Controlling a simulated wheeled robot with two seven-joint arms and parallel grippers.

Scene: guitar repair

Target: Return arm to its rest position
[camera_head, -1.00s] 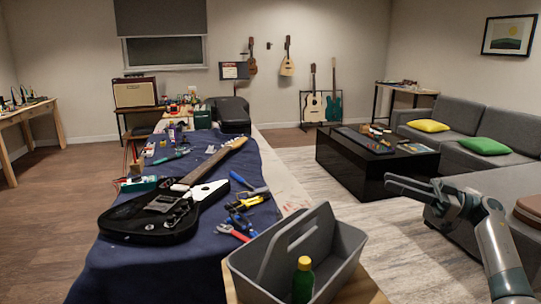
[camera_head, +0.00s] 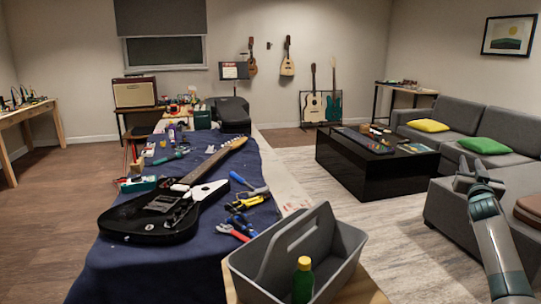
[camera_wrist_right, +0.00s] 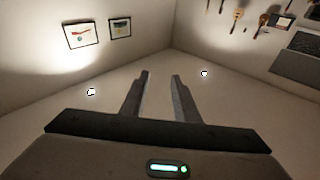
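My right arm rises from the lower right corner in the head view. Its gripper (camera_head: 470,172) is held up in front of the grey sofa, apart from the bench. In the right wrist view the two fingers of the right gripper (camera_wrist_right: 160,80) stand apart with nothing between them. My left gripper does not show in any view.
A bench with a blue cloth (camera_head: 150,270) carries a black electric guitar (camera_head: 150,217), pliers and other tools. A grey tool caddy (camera_head: 338,240) with a green bottle (camera_head: 303,281) stands at its near end. A black coffee table (camera_head: 365,170) and grey sofa (camera_head: 445,205) stand right.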

